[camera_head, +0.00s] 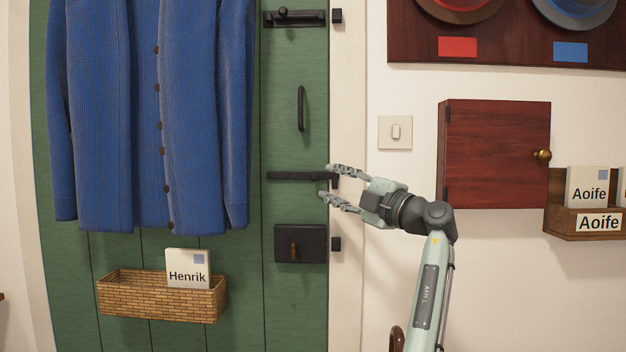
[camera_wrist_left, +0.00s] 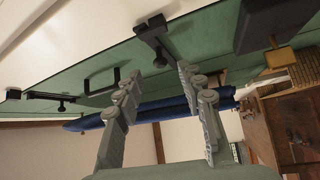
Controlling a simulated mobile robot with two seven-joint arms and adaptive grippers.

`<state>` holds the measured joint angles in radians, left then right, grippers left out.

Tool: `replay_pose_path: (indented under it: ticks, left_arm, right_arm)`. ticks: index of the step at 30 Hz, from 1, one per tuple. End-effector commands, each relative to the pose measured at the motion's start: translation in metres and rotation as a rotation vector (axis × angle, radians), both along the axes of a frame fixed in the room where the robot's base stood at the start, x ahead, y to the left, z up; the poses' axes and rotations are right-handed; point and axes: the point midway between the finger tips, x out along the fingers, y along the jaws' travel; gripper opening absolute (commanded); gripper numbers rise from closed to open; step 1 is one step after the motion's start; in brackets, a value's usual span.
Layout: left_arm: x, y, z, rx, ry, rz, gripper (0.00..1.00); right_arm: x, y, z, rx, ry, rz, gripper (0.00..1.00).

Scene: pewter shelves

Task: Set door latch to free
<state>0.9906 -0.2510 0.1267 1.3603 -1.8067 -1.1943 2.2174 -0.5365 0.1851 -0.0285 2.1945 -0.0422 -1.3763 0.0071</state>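The green door (camera_head: 110,255) carries a black latch bar (camera_head: 290,176), horizontal at mid-height, reaching to a dark catch (camera_head: 334,182) on the white frame. My left gripper's upper finger partly covers that end. My left gripper (camera_head: 327,181) is open and empty, one finger above and one below the bar's right end; I cannot tell if it touches. In the left wrist view the open fingers (camera_wrist_left: 159,72) point at the door, with the latch bar (camera_wrist_left: 165,48) and catch (camera_wrist_left: 150,25) ahead. My right gripper is not in view.
The door also has a top bolt (camera_head: 293,18), a handle (camera_head: 301,108) and a lock box (camera_head: 300,243) with a brass piece. A blue cardigan (camera_head: 200,110) hangs above a wicker basket (camera_head: 150,302). A light switch (camera_head: 395,132) and red cabinet (camera_head: 495,155) are right.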

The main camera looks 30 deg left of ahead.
Motion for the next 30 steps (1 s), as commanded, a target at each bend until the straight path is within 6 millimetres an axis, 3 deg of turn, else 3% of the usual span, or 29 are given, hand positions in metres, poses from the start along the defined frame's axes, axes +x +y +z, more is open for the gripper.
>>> replay_pose_path:
  ticks: [10, 22, 30]
  left_arm:
    - [0.013, 0.051, 0.011, 0.0, 0.002, 0.001, 0.39]
    - [0.016, 0.061, 0.011, 0.0, 0.003, -0.001, 0.39]
    - [0.015, 0.06, 0.011, 0.0, 0.003, -0.001, 0.07]
  right_arm:
    - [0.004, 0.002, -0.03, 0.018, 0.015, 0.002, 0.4]
    - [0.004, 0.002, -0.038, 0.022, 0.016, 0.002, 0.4]
    - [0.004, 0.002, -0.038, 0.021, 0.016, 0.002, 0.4]
